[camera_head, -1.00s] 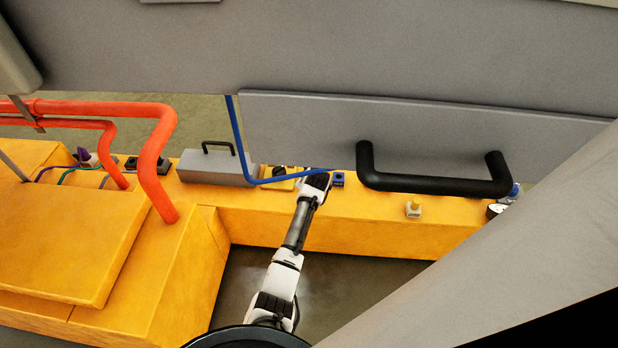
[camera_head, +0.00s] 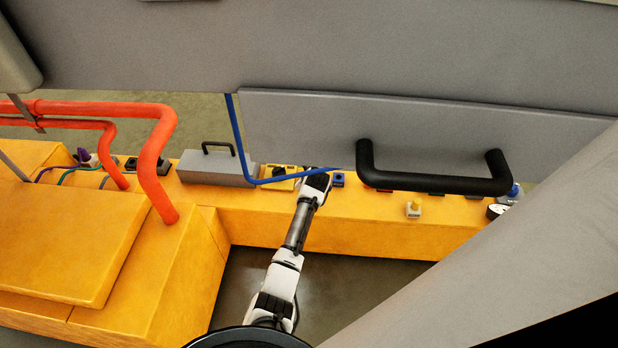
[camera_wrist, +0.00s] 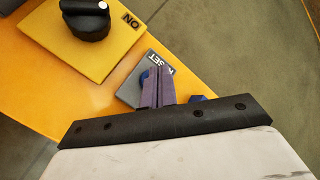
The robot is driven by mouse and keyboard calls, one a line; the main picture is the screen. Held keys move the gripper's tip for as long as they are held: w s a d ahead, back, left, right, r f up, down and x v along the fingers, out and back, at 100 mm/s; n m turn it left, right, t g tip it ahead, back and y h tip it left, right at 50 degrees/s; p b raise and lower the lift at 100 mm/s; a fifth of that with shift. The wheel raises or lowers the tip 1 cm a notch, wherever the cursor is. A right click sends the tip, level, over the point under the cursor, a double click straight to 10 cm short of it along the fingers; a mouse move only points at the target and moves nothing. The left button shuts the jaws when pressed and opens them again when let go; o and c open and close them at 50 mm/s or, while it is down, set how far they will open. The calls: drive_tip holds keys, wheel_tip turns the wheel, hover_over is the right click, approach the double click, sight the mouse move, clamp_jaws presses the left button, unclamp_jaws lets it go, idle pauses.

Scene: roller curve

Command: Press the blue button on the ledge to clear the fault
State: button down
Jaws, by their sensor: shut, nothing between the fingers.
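In the wrist view a blue button (camera_wrist: 145,77) shows partly beside my fingers, on a small grey plate (camera_wrist: 130,90) whose visible lettering ends in "SET". The plate sits at the edge of the orange ledge (camera_wrist: 50,92). My gripper (camera_wrist: 158,78) is shut, its narrow purple-grey fingers over the plate and covering part of the button. Whether the tips touch it I cannot tell. In the head view my gripper (camera_head: 318,182) is at the ledge (camera_head: 360,205), with the plate and button hidden behind it.
A yellow plate marked ON with a black knob (camera_wrist: 86,22) adjoins. A grey panel (camera_head: 300,125) with a black handle (camera_head: 430,183) overhangs the ledge. Orange pipes (camera_head: 155,150) stand left.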

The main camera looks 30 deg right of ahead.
drive_tip(key=shift+s+a+f, duration=0.15)
drive_tip(key=shift+s+f, duration=0.25)
drive_tip(key=shift+f, duration=0.25)
drive_tip(key=shift+s+a+r+p, duration=0.1)
drive_tip(key=shift+r+p, duration=0.25)
drive_tip(key=shift+p, duration=0.6)
wheel_tip(320, 180, up, 6)
drive_tip(key=p, duration=0.5)
drive_tip(key=shift+f, duration=0.2)
drive_tip(key=shift+w, duration=0.2)
